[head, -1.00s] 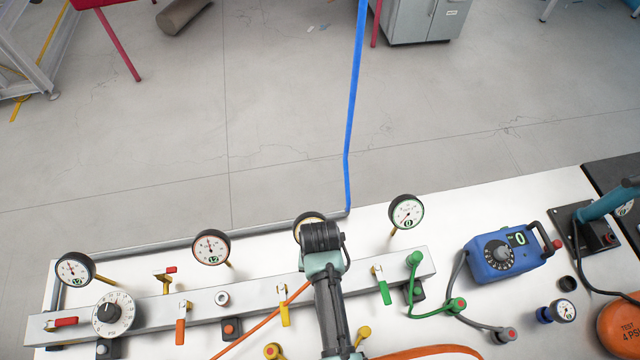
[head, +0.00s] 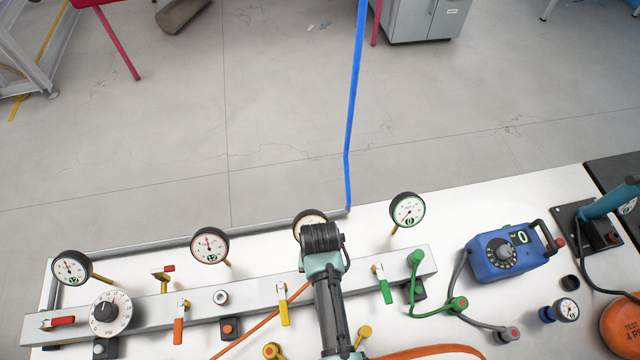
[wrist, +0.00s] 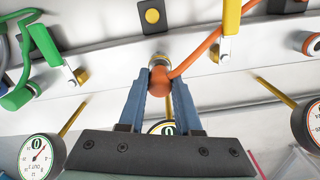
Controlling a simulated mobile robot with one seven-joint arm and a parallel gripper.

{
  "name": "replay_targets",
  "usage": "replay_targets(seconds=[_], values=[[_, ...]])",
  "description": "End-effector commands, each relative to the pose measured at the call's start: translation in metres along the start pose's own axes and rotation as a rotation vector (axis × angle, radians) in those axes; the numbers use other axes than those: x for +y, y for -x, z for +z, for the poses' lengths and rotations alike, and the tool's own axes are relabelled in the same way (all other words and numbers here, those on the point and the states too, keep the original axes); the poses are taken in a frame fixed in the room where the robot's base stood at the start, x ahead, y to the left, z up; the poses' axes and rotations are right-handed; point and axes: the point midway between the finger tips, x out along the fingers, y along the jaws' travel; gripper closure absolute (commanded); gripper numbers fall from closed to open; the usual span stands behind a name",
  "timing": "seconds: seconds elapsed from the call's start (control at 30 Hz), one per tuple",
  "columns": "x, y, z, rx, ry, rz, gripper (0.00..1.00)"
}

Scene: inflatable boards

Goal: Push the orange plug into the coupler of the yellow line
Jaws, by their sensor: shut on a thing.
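The orange plug (wrist: 159,84) is between the blue fingers of my gripper (wrist: 161,90), which are shut on it in the wrist view. Its orange hose (wrist: 203,48) bends away to the right and also shows in the head view (head: 262,324). The plug is in line with a metal coupler (wrist: 159,60) on the grey rail, at its mouth. I cannot tell how far in it is. The yellow valve handle (wrist: 231,14) is right of the coupler; in the head view the yellow handle (head: 283,306) is left of my arm. My arm hides plug and coupler in the head view.
The rail (head: 135,303) carries other valves and an open coupler (head: 221,297). A green hose fitting (head: 416,258) stands to the right, with a blue box (head: 505,255) beyond. Gauges stand behind the rail; one (head: 308,220) is partly hidden by my arm.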

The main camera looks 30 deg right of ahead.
Motion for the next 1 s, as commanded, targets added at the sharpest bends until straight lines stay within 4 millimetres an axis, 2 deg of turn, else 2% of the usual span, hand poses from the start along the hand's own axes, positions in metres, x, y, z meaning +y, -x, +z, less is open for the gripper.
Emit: replay_targets(seconds=[0.5, 0.53, 0.7, 1.0], values=[[0.000, -0.014, 0.000, 0.000, 0.000, 0.000, 1.00], [0.000, -0.013, 0.000, 0.000, 0.000, 0.000, 0.62], [0.000, -0.012, 0.000, 0.000, 0.000, 0.000, 0.32], [0.000, -0.012, 0.000, 0.000, 0.000, 0.000, 0.32]])
